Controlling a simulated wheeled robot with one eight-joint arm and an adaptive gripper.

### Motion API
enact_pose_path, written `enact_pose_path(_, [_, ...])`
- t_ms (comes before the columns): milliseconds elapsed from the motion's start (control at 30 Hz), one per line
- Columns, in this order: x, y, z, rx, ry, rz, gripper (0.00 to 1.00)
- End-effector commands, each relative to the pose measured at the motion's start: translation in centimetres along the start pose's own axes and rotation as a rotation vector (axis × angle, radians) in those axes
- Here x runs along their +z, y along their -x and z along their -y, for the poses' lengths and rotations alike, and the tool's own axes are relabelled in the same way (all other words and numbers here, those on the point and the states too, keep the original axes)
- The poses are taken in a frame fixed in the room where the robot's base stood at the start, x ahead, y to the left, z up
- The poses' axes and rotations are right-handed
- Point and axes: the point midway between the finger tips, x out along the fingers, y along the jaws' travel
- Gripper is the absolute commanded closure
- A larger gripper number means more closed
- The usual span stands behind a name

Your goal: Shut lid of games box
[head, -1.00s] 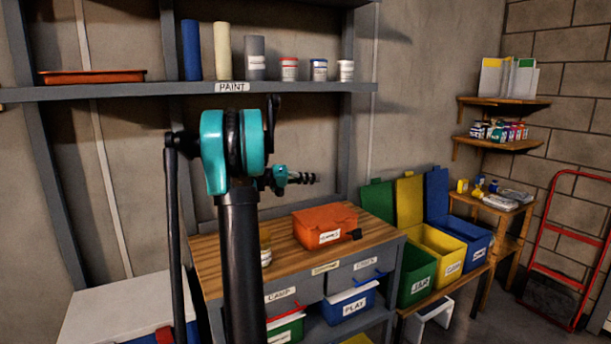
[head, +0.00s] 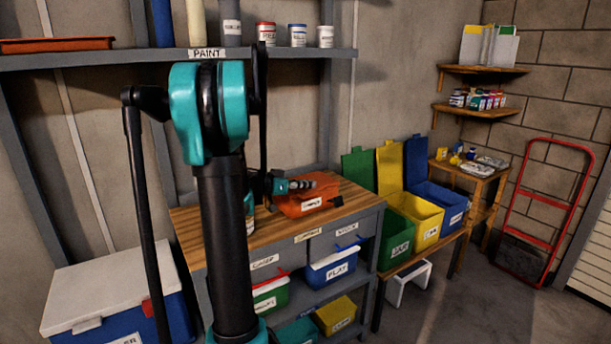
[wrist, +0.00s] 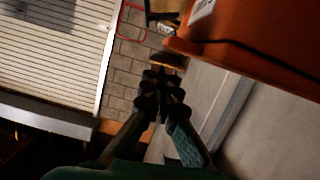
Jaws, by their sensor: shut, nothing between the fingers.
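The orange games box (head: 312,203) with a white label sits on the wooden bench top, towards its right half. My gripper (head: 322,181) is in front of the box's upper part in the head view and hides some of it. I cannot tell from here how far its lid is raised. In the wrist view, the box (wrist: 255,45) fills the upper right, with part of a white label. My gripper (wrist: 161,82) shows there with its fingers together and empty, to the left of the box. A gap shows between them in that picture.
The wooden bench top (head: 345,201) holds the box. A grey shelf (head: 120,60) with paint pots runs above. Green, yellow (head: 415,220) and blue bins with raised lids stand to the right. A white-lidded cooler (head: 100,290) is on the lower left.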

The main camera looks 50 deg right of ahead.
Motion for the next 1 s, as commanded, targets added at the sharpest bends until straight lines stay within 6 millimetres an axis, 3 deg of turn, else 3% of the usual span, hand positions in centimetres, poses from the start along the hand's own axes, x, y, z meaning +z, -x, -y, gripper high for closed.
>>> enact_pose_path(333, [2.0,-0.5,-0.3,-0.030,-0.118,0.000,1.00])
enact_pose_path(1000, [2.2,-0.5,-0.3,-0.033,-0.133,0.001,1.00])
